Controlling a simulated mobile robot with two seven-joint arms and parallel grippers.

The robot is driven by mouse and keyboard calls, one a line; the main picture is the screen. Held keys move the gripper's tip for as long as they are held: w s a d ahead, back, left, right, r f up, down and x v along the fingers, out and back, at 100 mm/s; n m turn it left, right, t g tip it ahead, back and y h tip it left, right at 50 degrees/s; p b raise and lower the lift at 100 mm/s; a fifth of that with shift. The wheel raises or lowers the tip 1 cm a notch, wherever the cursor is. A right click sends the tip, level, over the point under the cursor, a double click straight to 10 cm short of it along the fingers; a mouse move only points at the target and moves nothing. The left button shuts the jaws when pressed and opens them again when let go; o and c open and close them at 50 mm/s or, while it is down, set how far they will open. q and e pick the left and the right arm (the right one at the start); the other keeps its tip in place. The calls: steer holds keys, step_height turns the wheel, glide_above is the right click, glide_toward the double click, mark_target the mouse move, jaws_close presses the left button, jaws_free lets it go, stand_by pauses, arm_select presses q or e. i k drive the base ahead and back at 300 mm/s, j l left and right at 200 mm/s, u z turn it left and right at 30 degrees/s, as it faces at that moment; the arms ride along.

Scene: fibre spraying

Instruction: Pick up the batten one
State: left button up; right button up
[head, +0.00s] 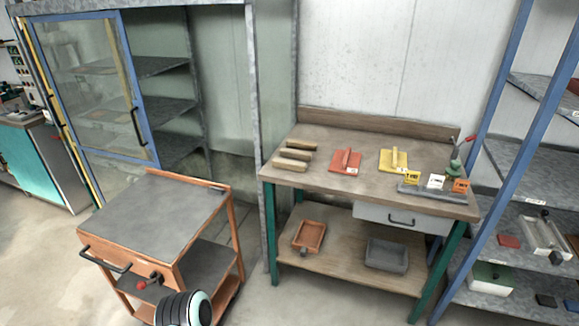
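Three short wooden battens lie side by side at the left end of the workbench top: a far one (301,145), a middle one (295,154) and a near one (289,164). I cannot make out any marking on them, so I cannot tell which is batten one. All three rest flat on the wooden workbench (345,187), apart from any gripper. Neither of my grippers is in view. Only a ribbed black and white part of my own arm shows at the bottom left edge.
A red float (345,160) and a yellow float (394,160) lie right of the battens. Small tags stand in a grey strip (425,193) at the bench's front right. An orange trolley (150,215) stands front left. A blue-framed shelf (515,155) stands right. Floor before the bench is clear.

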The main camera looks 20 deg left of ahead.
mark_target(290, 165)
steer(key=i+u, duration=0.15)
steer(key=u, duration=1.1)
steer(key=i+l+u, duration=0.3)
steer(key=l+u, duration=0.25)
steer(key=i+l+u, duration=0.15)
steer(key=l+u, duration=0.15)
